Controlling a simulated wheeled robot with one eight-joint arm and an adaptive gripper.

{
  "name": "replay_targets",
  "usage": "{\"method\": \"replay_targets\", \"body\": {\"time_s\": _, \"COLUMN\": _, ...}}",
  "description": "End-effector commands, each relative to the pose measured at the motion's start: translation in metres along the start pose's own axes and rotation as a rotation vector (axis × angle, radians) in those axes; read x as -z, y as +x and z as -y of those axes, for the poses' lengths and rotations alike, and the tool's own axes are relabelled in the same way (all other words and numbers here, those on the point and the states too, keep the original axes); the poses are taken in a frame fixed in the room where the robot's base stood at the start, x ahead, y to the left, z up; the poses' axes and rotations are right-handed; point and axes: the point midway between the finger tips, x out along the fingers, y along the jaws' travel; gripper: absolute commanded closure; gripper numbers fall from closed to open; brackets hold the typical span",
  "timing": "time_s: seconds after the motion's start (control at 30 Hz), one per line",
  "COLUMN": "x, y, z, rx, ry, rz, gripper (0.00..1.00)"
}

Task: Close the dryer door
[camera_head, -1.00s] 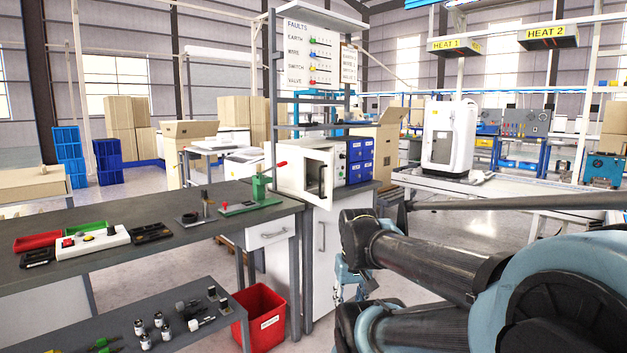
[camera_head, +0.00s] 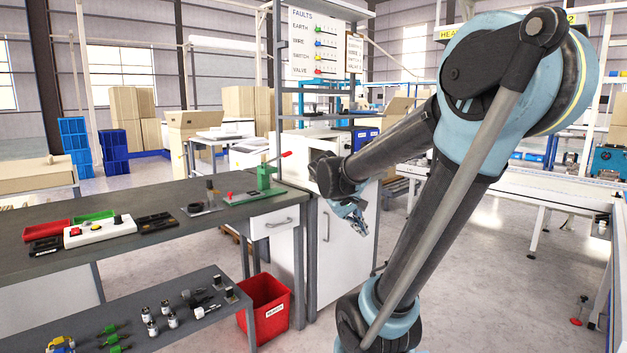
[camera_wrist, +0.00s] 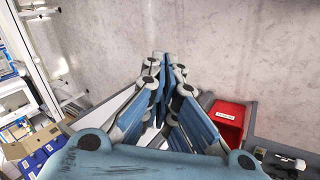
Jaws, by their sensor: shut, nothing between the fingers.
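The dryer (camera_head: 296,145) is a white box on the white cabinet at the end of the grey bench, in the head view. My arm's wrist covers most of its front, so I cannot tell how its door stands now. My gripper (camera_head: 362,230) hangs in front of the cabinet, below the dryer's level, pointing down and to the right. In the wrist view my gripper's (camera_wrist: 163,60) blue fingers come together at the tips over bare floor. It is shut and empty.
The grey bench (camera_head: 150,255) with a green press (camera_head: 264,180) stands left. A red bin (camera_head: 264,303) sits below it and also shows in the wrist view (camera_wrist: 228,120). Floor right of the cabinet is open.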

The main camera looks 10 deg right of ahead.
Motion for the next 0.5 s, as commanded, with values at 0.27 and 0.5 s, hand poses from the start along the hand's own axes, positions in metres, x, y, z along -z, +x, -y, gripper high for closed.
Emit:
{"method": "replay_targets", "body": {"time_s": 0.27, "x": 0.084, "y": -0.012, "z": -0.022, "rx": -0.194, "ry": -0.088, "rz": -0.031, "gripper": 1.0}}
{"method": "replay_targets", "body": {"time_s": 0.5, "x": 0.156, "y": -0.025, "z": -0.026, "rx": -0.365, "ry": -0.15, "rz": -0.066, "gripper": 1.0}}
